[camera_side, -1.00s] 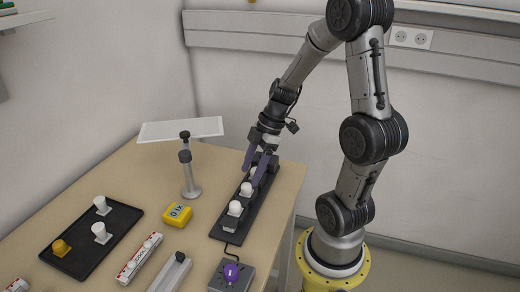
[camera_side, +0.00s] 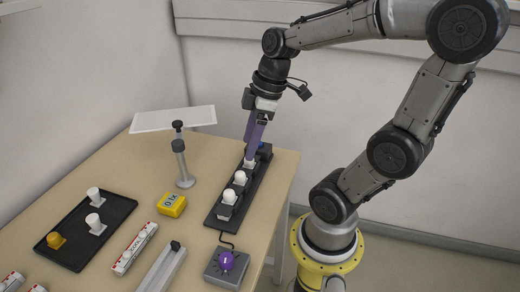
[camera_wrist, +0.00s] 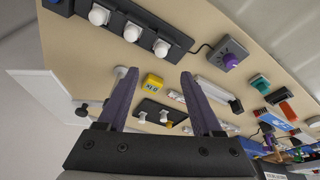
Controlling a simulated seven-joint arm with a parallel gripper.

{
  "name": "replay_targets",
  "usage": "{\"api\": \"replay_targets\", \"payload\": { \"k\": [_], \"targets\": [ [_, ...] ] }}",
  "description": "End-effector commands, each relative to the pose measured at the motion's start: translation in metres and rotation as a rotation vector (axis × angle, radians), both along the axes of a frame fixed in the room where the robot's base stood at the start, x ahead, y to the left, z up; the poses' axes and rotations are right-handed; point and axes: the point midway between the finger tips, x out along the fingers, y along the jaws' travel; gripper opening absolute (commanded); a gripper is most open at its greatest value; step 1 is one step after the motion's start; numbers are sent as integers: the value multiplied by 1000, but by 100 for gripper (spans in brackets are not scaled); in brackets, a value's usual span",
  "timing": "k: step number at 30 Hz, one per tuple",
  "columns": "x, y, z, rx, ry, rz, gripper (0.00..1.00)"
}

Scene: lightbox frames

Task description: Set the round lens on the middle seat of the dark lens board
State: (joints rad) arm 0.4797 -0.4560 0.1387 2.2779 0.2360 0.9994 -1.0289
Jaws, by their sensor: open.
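The dark lens board (camera_side: 212,221) lies along the table's right side. Three white round-topped pieces stand in a row on it: near (camera_side: 229,198), middle (camera_side: 240,177) and far (camera_side: 249,162). The middle one also shows in the wrist view (camera_wrist: 132,32). I cannot tell which piece is the round lens. My gripper (camera_side: 250,150) has purple fingers pointing down over the board's far end. The fingers overlap the far piece in the side view. In the wrist view my gripper (camera_wrist: 158,73) is open, with nothing between its fingers.
A dark tray (camera_side: 108,234) at left holds two white pieces and an orange one (camera_side: 55,240). A yellow box (camera_side: 171,205), a stand with a pale panel (camera_side: 172,119), a white-red bar (camera_side: 135,249) and a grey box with purple knob (camera_side: 226,261) surround the board.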

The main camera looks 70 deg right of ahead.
Motion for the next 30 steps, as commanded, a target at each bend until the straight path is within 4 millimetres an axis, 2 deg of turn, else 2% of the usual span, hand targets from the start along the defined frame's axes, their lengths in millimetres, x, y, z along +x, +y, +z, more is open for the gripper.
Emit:
{"api": "replay_targets", "payload": {
  "k": [1, 3, 10, 16, 30],
  "targets": [
    [-5, 12, 4, -13, -20, -34, 67],
    [-13, 25, 8, -17, -47, -113, 67],
    [-34, 51, 16, 28, -157, -328, 67],
    [-42, 58, 18, 72, -205, -417, 67],
    [-42, 58, 17, 77, -207, -430, 67]
  ]
}}
